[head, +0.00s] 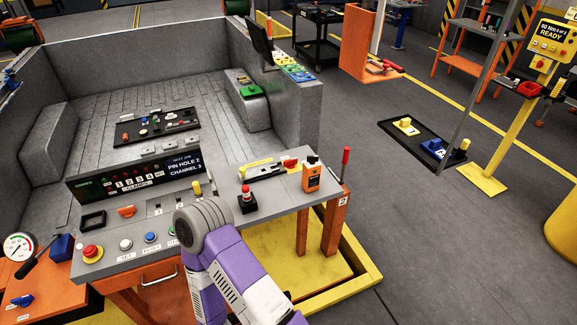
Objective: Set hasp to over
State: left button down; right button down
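I cannot surely pick out a hasp by name. On the right end of the grey console (225,183) is a slotted dark fixture (265,170) with a yellow strip along its back and a red block (290,162) at its right end. It may be the hasp, but its position is too small to read. One purple and white arm of mine comes in from the bottom, with its round grey joint (205,228) over the console's front edge. No gripper fingers show, and the joint hides part of the console.
An orange handheld box (311,175) stands at the console's right end, near a red-handled lever (345,163). A red-topped black button post (246,198) stands left of it. A display panel (137,175) rises behind the buttons. Floor to the right is open up to a black tray (412,150).

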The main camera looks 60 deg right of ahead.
aim_at(244, 175)
jog(key=z, duration=0.4)
jog(key=i, duration=0.35)
jog(key=z, duration=0.3)
